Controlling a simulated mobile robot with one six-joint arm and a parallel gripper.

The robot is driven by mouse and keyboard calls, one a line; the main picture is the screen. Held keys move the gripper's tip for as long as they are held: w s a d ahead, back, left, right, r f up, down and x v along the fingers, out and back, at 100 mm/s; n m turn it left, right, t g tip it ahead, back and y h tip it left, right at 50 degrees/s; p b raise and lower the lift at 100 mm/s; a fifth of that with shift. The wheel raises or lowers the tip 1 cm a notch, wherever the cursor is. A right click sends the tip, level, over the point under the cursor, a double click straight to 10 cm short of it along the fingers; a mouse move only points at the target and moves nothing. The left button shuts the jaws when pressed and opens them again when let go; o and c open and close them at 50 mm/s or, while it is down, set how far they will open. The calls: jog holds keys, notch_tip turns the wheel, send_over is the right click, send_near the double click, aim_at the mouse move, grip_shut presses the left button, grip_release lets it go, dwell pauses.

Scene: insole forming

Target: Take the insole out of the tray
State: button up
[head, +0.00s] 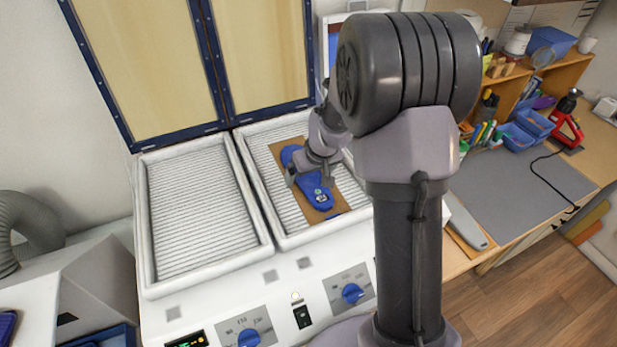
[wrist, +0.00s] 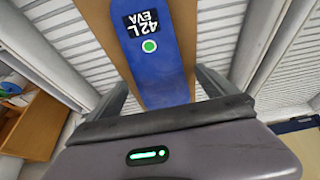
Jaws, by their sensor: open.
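The blue insole (head: 319,198) lies on a brown board (head: 284,152) in the right ridged tray (head: 258,185) of the white machine. In the wrist view the insole (wrist: 165,65) shows a "42 L EVA" label and a green dot. My gripper (head: 308,178) is over the middle of the insole, pointing down. In the wrist view its open fingers (wrist: 160,92) stand to either side of the insole, with no clear contact visible. The gripper hides part of the insole, and my arm covers the tray's right side.
The left tray (head: 147,215) is empty. Two raised blue-framed lids (head: 213,62) stand behind the trays. Control knobs (head: 352,294) are on the machine's front. To the right, a bench has a grey mat (head: 520,190), blue bins (head: 535,122) and a red tool (head: 567,130).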

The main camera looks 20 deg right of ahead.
jog(key=shift+w+f, duration=0.1)
jog(key=shift+f, duration=0.1)
jog(key=c, duration=1.4)
jog(key=shift+r, duration=0.1)
